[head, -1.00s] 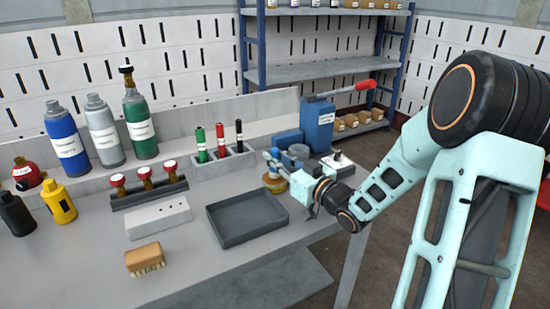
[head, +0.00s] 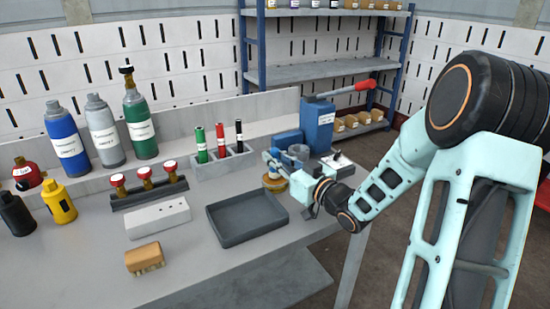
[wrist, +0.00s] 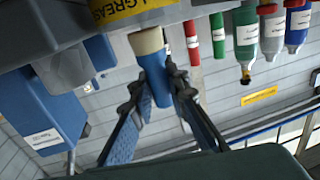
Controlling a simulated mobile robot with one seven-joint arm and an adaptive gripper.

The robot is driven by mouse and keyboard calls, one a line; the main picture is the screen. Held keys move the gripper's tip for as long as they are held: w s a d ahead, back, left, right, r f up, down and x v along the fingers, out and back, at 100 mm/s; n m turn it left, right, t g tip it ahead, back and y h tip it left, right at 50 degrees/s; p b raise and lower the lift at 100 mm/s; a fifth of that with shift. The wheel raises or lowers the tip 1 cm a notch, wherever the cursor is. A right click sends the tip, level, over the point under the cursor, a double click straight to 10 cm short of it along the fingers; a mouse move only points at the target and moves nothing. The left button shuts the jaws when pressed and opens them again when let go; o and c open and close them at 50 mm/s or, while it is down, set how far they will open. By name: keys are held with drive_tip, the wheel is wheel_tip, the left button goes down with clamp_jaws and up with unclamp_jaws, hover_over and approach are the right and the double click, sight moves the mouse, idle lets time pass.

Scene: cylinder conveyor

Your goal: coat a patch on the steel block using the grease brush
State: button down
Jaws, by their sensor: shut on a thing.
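My gripper (wrist: 154,85) is shut on a blue cylinder with a cream end (wrist: 152,72), which looks like the grease brush. The wrist view is upside down, with the bench top at its upper edge. In the head view my gripper (head: 272,163) is at the bench's right end, beside a small yellow-brown pot (head: 275,183). A yellow label reading GREASE (wrist: 125,10) shows close to the brush. A light grey block with dark holes (head: 158,218) lies mid-bench; I cannot tell whether it is the steel block.
A dark empty tray (head: 247,222) lies left of my gripper. A blue press-like unit with a red handle (head: 318,125) stands behind it. Markers in a holder (head: 222,163), bottles (head: 140,125) and a wooden brush (head: 145,258) are farther left. The front bench top is mostly clear.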

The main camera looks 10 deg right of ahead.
drive_tip(key=shift+f, duration=0.25)
drive_tip(key=shift+r+p, duration=2.85)
drive_tip(key=shift+r, duration=0.75)
